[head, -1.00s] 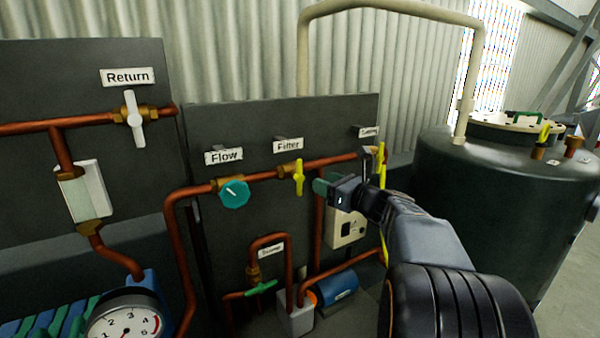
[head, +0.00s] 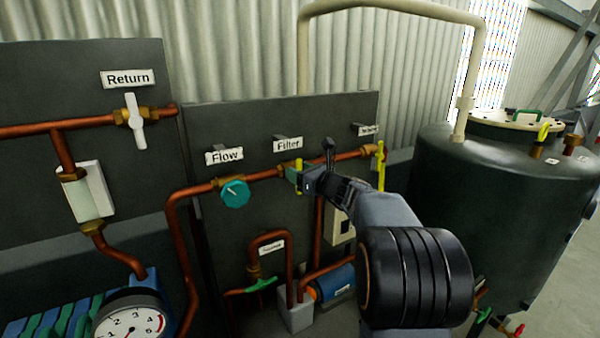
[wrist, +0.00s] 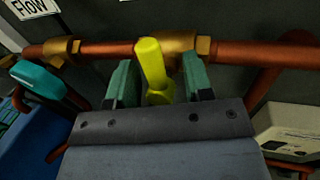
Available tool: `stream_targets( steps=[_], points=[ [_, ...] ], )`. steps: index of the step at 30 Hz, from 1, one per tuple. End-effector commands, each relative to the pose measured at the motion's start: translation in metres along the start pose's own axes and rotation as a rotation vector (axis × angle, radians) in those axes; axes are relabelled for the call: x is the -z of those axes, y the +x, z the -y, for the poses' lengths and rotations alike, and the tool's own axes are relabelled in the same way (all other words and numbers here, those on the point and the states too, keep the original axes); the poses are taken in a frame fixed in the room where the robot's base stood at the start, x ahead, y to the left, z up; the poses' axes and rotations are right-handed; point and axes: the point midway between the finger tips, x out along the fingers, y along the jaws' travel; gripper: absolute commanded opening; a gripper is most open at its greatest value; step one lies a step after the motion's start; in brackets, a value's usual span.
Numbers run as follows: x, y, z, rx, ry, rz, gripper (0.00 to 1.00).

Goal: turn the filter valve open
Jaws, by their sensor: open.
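The filter valve is a yellow lever handle (head: 299,166) on a brass body in the copper pipe, below the "Filter" label (head: 288,144). In the wrist view the yellow handle (wrist: 152,66) stands between the two green fingers of my gripper (wrist: 158,80), with a gap on each side. My gripper (head: 297,178) is open around the handle in the head view.
A teal round flow knob (head: 235,193) sits just left on the same pipe. Another yellow lever (head: 381,166) is to the right. A white box (wrist: 290,130) lies right of my gripper. A dark tank (head: 490,210) stands at the right.

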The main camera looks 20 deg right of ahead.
Motion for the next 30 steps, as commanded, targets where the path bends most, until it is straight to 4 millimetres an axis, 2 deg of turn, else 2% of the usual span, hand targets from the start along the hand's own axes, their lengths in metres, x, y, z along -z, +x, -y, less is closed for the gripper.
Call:
stream_targets(
  steps=[2, 16, 23, 30],
  points=[
    [0.0000, -0.0001, 0.0001, 0.000, 0.000, 0.000, 0.45],
    [0.0000, -0.0002, -0.0002, -0.001, 0.000, 0.000, 0.00],
    [0.0007, -0.0004, 0.0000, -0.001, -0.022, -0.006, 0.00],
    [0.0026, 0.0005, -0.0026, -0.002, -0.148, -0.039, 0.00]
  ],
)
